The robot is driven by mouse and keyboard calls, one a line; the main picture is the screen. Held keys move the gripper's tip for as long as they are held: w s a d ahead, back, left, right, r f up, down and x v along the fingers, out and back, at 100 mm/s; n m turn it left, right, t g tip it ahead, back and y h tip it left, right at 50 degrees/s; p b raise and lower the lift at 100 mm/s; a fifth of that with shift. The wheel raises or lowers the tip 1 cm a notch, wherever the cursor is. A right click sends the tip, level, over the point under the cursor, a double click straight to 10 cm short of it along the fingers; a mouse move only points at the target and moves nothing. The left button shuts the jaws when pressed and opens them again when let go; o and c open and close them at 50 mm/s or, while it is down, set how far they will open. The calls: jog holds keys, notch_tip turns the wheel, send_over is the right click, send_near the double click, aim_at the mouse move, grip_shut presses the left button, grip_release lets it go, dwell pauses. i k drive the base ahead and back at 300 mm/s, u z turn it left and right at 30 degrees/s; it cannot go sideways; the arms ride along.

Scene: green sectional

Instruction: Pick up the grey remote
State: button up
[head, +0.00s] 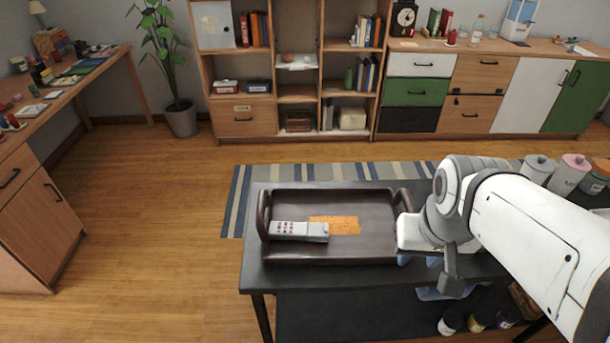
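The grey remote (298,231) lies flat in the left part of a dark brown tray (375,252) with raised end handles. Small reddish buttons show on its top. It lies near the tray's left wall, next to an orange patch (336,225) on the tray floor. My gripper (412,240) is at the tray's right end, well to the right of the remote and apart from it. The wrist and arm hide part of the gripper, so its fingers do not show clearly. The tray's right end is partly hidden behind it.
The tray stands on a black table (262,270). Several canisters (537,168) stand at the table's right, behind my arm. A striped rug (237,205) lies beyond the table. A wooden desk (40,120) is at the left, with open floor between.

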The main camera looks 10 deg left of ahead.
aim_at(286, 231)
jog(key=k, duration=0.15)
jog(key=z, duration=2.5)
jog(key=k, duration=1.85)
jog(key=u, duration=1.95)
jog(key=i, duration=1)
jog(key=u, duration=0.05)
